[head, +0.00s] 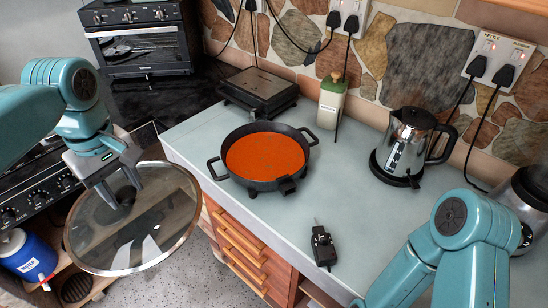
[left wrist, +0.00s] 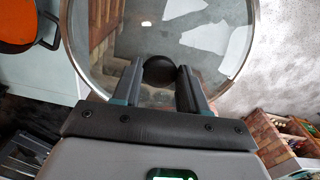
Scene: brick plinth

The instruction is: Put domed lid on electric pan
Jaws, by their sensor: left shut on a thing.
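The domed lid (head: 150,236) is clear glass with a metal rim and a dark knob. My left gripper (head: 122,195) is shut on the lid's knob and holds it in the air, left of the counter's front edge. In the left wrist view the lid (left wrist: 120,45) fills the upper middle, with the dark knob (left wrist: 158,70) between the fingers. The electric pan (head: 262,185) is black with two side handles and orange-red contents. It stands open on the counter, right of the lid and apart from it. My right arm shows at the lower right, but its gripper is not visible.
A black appliance (head: 262,85), a green-capped bottle (head: 332,100) and a kettle (head: 405,145) stand along the wall behind the pan. A small black control with a probe (head: 322,245) lies on the counter (head: 365,215). Cords hang from wall sockets. A blue jug (head: 25,255) is at lower left.

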